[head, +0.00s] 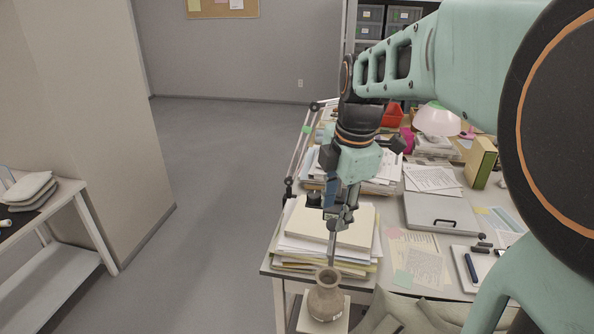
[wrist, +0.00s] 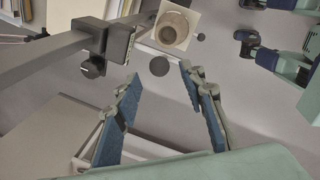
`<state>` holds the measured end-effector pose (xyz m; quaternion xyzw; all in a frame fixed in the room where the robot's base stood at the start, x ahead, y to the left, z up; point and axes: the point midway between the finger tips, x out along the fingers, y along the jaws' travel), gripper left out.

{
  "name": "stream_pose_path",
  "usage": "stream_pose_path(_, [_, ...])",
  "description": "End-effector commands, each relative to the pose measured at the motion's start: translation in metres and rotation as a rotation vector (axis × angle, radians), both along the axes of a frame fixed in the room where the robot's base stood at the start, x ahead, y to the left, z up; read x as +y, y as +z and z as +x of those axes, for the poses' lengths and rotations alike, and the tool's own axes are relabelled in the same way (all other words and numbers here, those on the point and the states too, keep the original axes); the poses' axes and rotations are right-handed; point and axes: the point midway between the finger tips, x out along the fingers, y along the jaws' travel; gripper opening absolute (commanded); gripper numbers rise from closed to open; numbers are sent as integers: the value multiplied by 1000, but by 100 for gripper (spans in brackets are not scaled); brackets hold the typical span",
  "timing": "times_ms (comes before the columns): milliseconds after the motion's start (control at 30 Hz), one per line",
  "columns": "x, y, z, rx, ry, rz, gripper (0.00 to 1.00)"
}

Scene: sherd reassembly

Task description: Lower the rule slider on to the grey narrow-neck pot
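In the head view a thin grey bar (head: 332,248) shows above the pot. My gripper (wrist: 160,76) is open, with nothing between its blue-padded fingers; it also shows above the pot in the head view (head: 342,214).
A stack of papers and books (head: 335,225) lies just behind the pot. A grey laptop-like case (head: 440,213), a tray (head: 472,270) and loose papers (head: 425,258) lie to the right. Open floor (head: 215,220) is left of the table.

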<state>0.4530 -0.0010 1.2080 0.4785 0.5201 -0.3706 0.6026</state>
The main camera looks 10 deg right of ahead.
Motion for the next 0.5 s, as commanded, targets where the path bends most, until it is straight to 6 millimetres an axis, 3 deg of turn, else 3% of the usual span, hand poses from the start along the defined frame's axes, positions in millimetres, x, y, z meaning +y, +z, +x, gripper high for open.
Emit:
stream_pose_path(33, [1, -16, 1, 2, 0, -1, 38])
stream_pose_path(200, [2, -42, 7, 1, 0, 1, 38])
stream_pose_path(500, [3, -54, 10, 0, 0, 0, 38])
